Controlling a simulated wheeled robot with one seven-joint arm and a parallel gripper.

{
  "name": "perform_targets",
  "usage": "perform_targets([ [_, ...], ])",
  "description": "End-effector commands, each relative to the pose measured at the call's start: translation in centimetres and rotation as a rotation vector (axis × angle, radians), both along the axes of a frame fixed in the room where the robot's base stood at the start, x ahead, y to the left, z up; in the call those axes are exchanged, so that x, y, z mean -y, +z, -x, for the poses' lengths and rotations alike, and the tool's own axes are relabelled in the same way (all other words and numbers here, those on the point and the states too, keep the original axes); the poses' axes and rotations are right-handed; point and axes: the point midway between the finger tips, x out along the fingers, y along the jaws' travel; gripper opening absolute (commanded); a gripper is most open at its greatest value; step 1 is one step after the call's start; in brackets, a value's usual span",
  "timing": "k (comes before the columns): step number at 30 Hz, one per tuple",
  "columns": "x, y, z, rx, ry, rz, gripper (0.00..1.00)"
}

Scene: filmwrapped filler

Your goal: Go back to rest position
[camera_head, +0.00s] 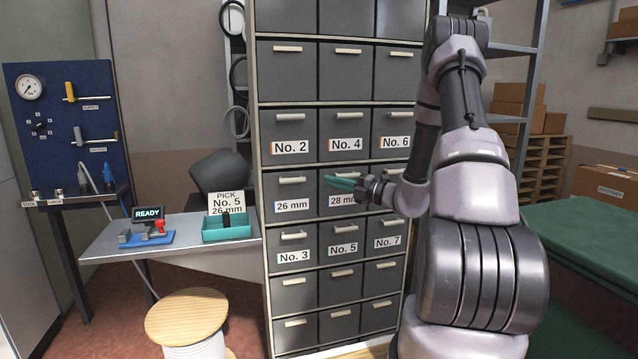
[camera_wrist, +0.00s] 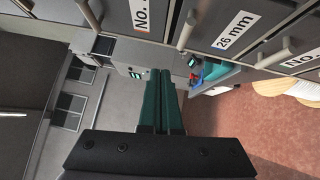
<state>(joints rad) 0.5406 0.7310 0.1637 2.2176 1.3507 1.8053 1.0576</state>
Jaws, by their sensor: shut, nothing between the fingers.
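My gripper (camera_head: 341,182) is in front of the drawer cabinet (camera_head: 262,180), at the height of the row with the "26 mm" (camera_head: 291,194) and "28 mm" drawers. Its green fingers point left in the head view and partly cover the middle drawer front. In the wrist view the two green fingers of my gripper (camera_wrist: 163,82) lie side by side, shut, with nothing between them. All drawers in view look closed. Whether the fingers touch the cabinet cannot be told.
A side table (camera_head: 190,243) at left holds a teal tray (camera_head: 227,229) with a "PICK No. 5 26 mm" card and a "READY" device (camera_head: 149,215). A wooden-topped spool (camera_head: 187,314) stands on the floor. A green-topped table (camera_head: 590,235) is at right.

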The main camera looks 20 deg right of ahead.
Motion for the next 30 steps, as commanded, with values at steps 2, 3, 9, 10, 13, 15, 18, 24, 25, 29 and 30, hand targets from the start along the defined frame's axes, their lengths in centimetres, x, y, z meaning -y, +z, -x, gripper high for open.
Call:
perform_targets([
  [2,-0.2,0.5,0.4,0.014,0.015,0.020,0.00],
  [3,-0.7,1.0,0.8,0.031,0.036,0.047,0.00],
  [9,-6.3,5.5,5.2,0.253,0.268,0.366,0.00],
  [10,-7.2,6.2,6.2,0.303,0.316,0.431,0.00],
  [13,-9.8,8.0,9.9,0.477,0.469,0.645,0.00],
  [15,-11.0,9.0,12.4,0.608,0.575,0.790,0.00],
  [18,-12.0,10.0,15.9,0.801,0.719,0.993,0.00],
  [24,-11.9,11.6,22.1,1.210,0.997,1.381,0.00],
  [25,-11.7,11.9,22.8,1.274,1.037,1.436,0.00],
  [29,-10.2,13.1,25.8,1.552,1.209,1.677,0.00],
  [30,-9.7,13.6,26.5,1.638,1.261,1.751,0.00],
])
